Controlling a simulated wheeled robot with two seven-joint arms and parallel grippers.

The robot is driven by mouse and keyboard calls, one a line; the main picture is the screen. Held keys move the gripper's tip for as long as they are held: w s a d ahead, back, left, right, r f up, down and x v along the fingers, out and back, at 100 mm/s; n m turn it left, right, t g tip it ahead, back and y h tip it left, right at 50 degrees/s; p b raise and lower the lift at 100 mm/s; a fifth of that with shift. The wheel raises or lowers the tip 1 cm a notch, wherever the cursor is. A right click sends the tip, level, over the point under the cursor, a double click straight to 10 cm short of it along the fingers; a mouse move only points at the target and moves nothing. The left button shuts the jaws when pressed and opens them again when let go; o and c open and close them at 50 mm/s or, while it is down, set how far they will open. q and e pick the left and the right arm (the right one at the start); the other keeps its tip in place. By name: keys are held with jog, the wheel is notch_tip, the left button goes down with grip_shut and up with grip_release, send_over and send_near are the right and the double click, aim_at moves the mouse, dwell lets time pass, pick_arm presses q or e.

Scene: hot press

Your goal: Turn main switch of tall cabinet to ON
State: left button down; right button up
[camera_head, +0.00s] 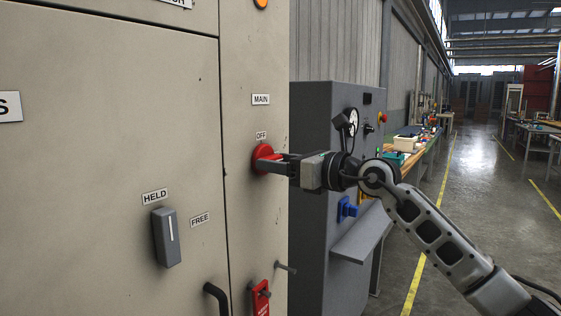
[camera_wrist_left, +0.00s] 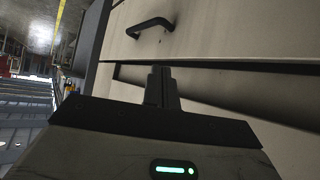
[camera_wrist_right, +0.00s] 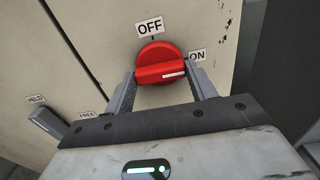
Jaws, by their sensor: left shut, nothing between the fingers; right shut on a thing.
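The red main switch (camera_head: 262,158) is a round knob on the tall beige cabinet (camera_head: 100,90), under the labels MAIN (camera_head: 261,99) and OFF (camera_head: 261,135). My right gripper (camera_head: 280,164) is shut on its grip bar. In the right wrist view the fingers straddle the red knob (camera_wrist_right: 157,62). Its white mark lies at the right end of the bar, close to the ON label (camera_wrist_right: 197,55); the OFF label (camera_wrist_right: 150,27) is above. In the head view ON is not visible. My left gripper (camera_wrist_left: 162,84) is shut and empty, in front of a beige panel.
A grey HELD/FREE lever (camera_head: 166,238), a black handle (camera_head: 216,298) and a red tag (camera_head: 261,298) are on the cabinet, left of and below the switch. A grey machine (camera_head: 310,130) with a shelf stands to the right. The aisle floor (camera_head: 485,190) beyond is clear.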

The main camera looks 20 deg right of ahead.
jog(key=o, duration=1)
pick_arm(q)
jog(key=shift+f, duration=0.1)
jog(key=f+b, duration=0.1)
jog(key=b, duration=0.2)
jog(key=d+f+b, duration=0.1)
jog(key=b, duration=0.1)
jog(key=shift+w+n+h+b, duration=0.1)
jog(key=shift+n+h+b, duration=0.2)
jog(key=shift+b, duration=0.1)
pick_arm(e)
jog(key=v, duration=1.6)
